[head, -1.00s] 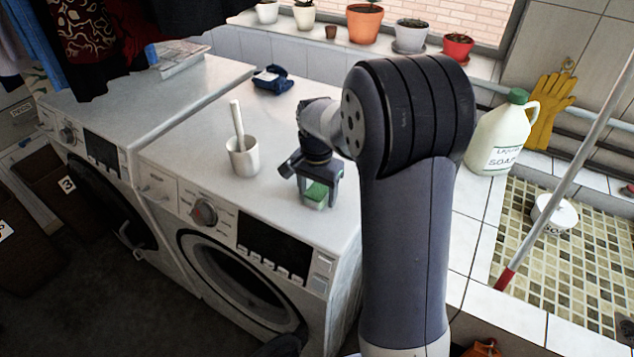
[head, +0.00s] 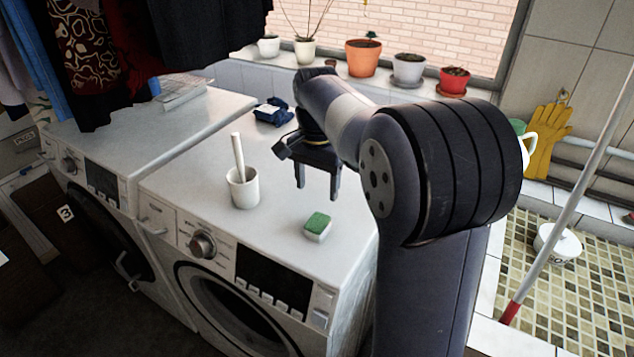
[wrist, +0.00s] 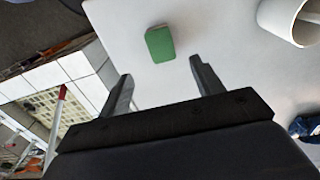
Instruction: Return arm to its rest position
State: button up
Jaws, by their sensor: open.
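My gripper (head: 318,190) is open and empty, with its fingers pointing down above the right-hand washing machine (head: 285,165). In the wrist view my gripper (wrist: 160,95) shows its two fingers spread apart with nothing between them. A green and white sponge (head: 317,226) lies on the machine's top near its front right, below and apart from the fingers. The sponge also shows in the wrist view (wrist: 160,44), beyond the fingertips. My arm hides part of the counter and most of the soap jug.
A white cup (head: 243,190) with a handled tool stands left of my gripper. A dark blue cloth (head: 272,112) lies behind. Potted plants (head: 363,58) line the windowsill. Clothes hang at upper left.

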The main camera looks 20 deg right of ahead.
aim_at(317, 223)
notch_tip(317, 223, down, 12)
jog(key=shift+f+p, duration=0.2)
jog(key=shift+p, duration=0.15)
notch_tip(317, 223, up, 3)
jog(key=shift+f, duration=0.2)
jog(key=shift+r, duration=0.6)
jog(key=shift+f, duration=0.1)
